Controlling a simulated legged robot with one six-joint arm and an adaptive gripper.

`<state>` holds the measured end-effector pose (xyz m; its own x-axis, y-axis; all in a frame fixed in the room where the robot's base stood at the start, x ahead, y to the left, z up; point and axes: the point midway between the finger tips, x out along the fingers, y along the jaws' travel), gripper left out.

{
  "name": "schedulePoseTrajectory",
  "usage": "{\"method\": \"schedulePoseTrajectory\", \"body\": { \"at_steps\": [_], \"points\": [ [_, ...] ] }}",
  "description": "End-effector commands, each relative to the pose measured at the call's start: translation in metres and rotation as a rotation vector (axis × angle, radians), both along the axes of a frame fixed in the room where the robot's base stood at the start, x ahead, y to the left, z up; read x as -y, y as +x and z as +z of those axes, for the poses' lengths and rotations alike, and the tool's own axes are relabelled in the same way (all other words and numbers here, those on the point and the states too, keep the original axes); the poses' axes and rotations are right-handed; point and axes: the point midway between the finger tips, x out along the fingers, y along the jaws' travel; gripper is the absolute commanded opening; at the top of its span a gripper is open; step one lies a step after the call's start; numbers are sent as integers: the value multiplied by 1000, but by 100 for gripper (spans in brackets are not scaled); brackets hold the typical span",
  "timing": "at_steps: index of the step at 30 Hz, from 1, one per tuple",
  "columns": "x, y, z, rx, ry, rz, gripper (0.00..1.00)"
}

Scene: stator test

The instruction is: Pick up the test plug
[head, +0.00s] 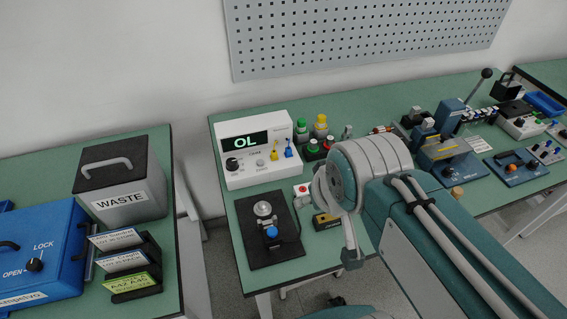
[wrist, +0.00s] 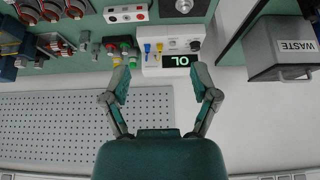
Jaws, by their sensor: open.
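A white meter (head: 256,150) with a green "OL" display stands at the back left of the green bench. A yellow plug (head: 274,152) and a blue plug (head: 288,148) stick up at its right front. I cannot tell which is the test plug. The wrist view, upside down, also shows the yellow plug (wrist: 147,49), the blue plug (wrist: 159,49) and the meter (wrist: 172,60). My gripper (wrist: 160,80) is open and empty, its fingers apart on either side of the meter in that view. In the head view, my arm covers part of the bench right of the meter.
A black plate (head: 268,250) with a metal and blue fixture lies in front of the meter. Green and yellow capped items (head: 320,127) stand right of it. A waste bin (head: 122,180) and blue box (head: 40,250) are on the left bench. A pegboard (head: 365,35) hangs behind.

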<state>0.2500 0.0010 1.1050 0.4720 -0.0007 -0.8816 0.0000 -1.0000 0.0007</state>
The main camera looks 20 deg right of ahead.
Motion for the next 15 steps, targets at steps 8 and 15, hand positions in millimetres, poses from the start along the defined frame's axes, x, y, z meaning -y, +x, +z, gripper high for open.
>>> {"method": "schedulePoseTrajectory", "body": {
  "at_steps": [8, 15],
  "points": [
    [0, 1, 1, -2, 0, 0, 43],
    [1, 31, 13, -52, -1, 0, 43]
  ]
}}
